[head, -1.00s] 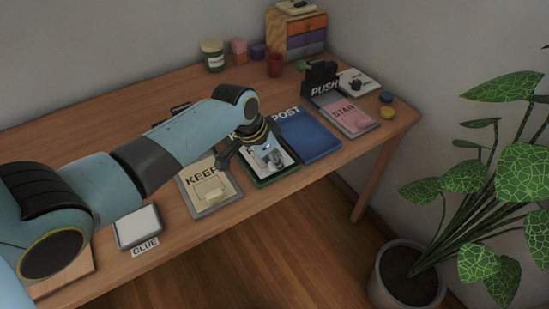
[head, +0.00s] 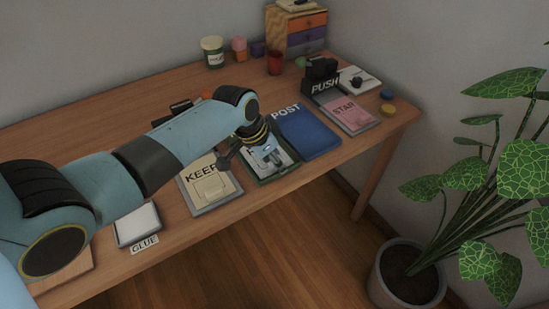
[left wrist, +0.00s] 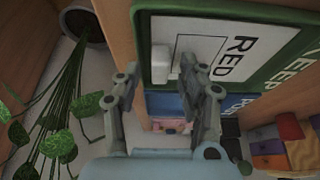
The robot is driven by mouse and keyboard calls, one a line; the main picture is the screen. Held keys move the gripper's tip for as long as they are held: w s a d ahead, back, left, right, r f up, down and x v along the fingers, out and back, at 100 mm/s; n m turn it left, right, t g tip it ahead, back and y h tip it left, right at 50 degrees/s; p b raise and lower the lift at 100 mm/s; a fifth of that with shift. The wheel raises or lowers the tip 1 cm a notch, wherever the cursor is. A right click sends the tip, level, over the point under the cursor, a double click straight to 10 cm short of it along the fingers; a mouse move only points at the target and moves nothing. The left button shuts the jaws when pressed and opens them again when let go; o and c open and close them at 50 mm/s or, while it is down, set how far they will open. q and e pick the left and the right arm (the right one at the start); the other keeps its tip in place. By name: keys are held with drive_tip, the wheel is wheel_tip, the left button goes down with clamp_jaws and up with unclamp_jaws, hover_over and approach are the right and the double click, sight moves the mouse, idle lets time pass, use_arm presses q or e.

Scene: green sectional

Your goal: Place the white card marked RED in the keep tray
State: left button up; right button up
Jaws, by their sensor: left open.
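The white card marked RED (left wrist: 205,45) lies flat inside the green tray (left wrist: 162,8), seen close up in the left wrist view. Pale letters on that tray's edge read partly as EEP. A white raised tab (left wrist: 160,65) stands on the card. My left gripper (left wrist: 160,72) is open, with its fingers on either side of the tab and apart from it. In the head view my left gripper (head: 266,157) is over the green tray (head: 283,171) and hides much of the card. My right gripper is in neither view.
A grey tray (head: 211,209) with a beige KEEP piece stands left of the green tray, and a blue POST tray (head: 313,137) right of it. Beyond are a pink STAR pad (head: 347,113) and black PUSH block (head: 322,72). A GLUE pad (head: 138,224) lies front left.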

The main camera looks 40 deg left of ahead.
use_arm(q)
drive_tip(key=shift+r, duration=0.25)
drive_tip(key=p+v, duration=0.2)
drive_tip(key=v, duration=1)
drive_tip(key=shift+r, duration=0.3)
drive_tip(key=shift+a, duration=0.1)
drive_tip(key=shift+s, duration=0.1)
